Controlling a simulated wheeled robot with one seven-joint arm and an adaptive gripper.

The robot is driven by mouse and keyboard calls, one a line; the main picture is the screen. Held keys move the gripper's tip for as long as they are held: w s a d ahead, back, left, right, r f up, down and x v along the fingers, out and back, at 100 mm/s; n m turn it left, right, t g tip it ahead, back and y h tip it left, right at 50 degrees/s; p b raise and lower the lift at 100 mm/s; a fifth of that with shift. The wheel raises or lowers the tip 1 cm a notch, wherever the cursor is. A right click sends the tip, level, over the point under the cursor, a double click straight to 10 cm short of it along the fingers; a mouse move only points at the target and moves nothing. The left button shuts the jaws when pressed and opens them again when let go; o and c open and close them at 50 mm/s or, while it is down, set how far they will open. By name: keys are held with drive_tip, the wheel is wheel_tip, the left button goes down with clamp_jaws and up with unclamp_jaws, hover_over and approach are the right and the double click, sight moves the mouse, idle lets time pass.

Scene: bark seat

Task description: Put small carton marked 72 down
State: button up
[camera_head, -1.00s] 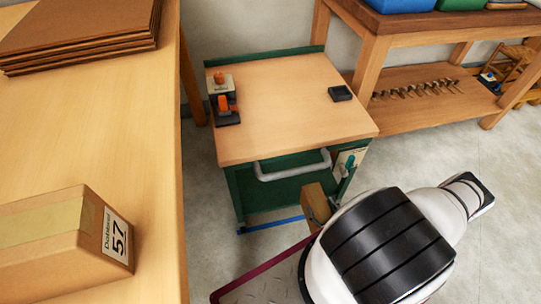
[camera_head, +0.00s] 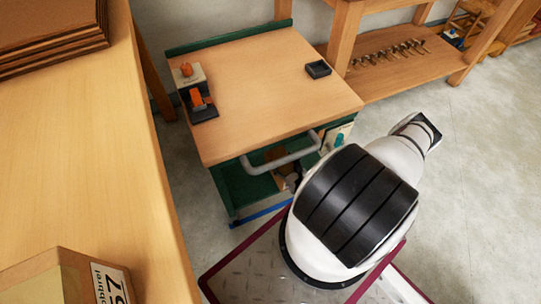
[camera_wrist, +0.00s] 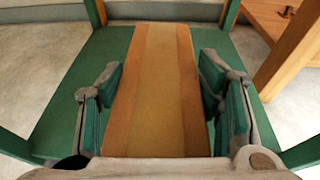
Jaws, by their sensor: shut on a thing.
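My gripper (camera_wrist: 160,72) is shut on a small brown carton (camera_wrist: 157,110) with a lighter tape strip along its middle; a green-padded finger lies on each side. No number shows on this carton, so I cannot read its mark. In the wrist view the carton is in front of a green shelf (camera_wrist: 70,85); whether it touches the shelf I cannot tell. In the head view my gripper (camera_head: 291,181) and a bit of the carton (camera_head: 279,157) show behind the handle of the green cart, mostly hidden.
The green cart's wooden top (camera_head: 262,90) holds an orange-and-black device (camera_head: 198,102) and a small black box (camera_head: 318,69). The grey handle (camera_head: 275,163) crosses its front. Another carton (camera_head: 50,280) sits on the left table (camera_head: 75,150). A workbench (camera_head: 400,75) stands behind right.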

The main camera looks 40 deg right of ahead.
sight(286, 173)
drive_tip(key=x, duration=0.2)
drive_tip(key=b+x, duration=0.1)
drive_tip(key=x, duration=0.1)
drive_tip(key=a+r+x, duration=0.1)
drive_tip(key=x, duration=0.1)
drive_tip(key=shift+w+d, duration=0.15)
drive_tip(key=shift+w, duration=0.5)
drive_tip(key=shift+w+f+b, duration=0.2)
drive_tip(key=shift+f+b, duration=0.5)
drive_tip(key=shift+f, duration=0.15)
drive_tip(key=shift+w+f+b, duration=0.15)
drive_tip(key=shift+f+b, duration=0.5)
drive_tip(key=shift+f, duration=0.3)
drive_tip(key=o, duration=1.9)
drive_tip(key=shift+s+r, duration=0.2)
drive_tip(key=shift+s, duration=0.05)
drive_tip(key=p+v, duration=0.4)
drive_tip(key=v, duration=0.7)
drive_tip(key=shift+s, duration=0.25)
drive_tip(key=shift+r, duration=0.1)
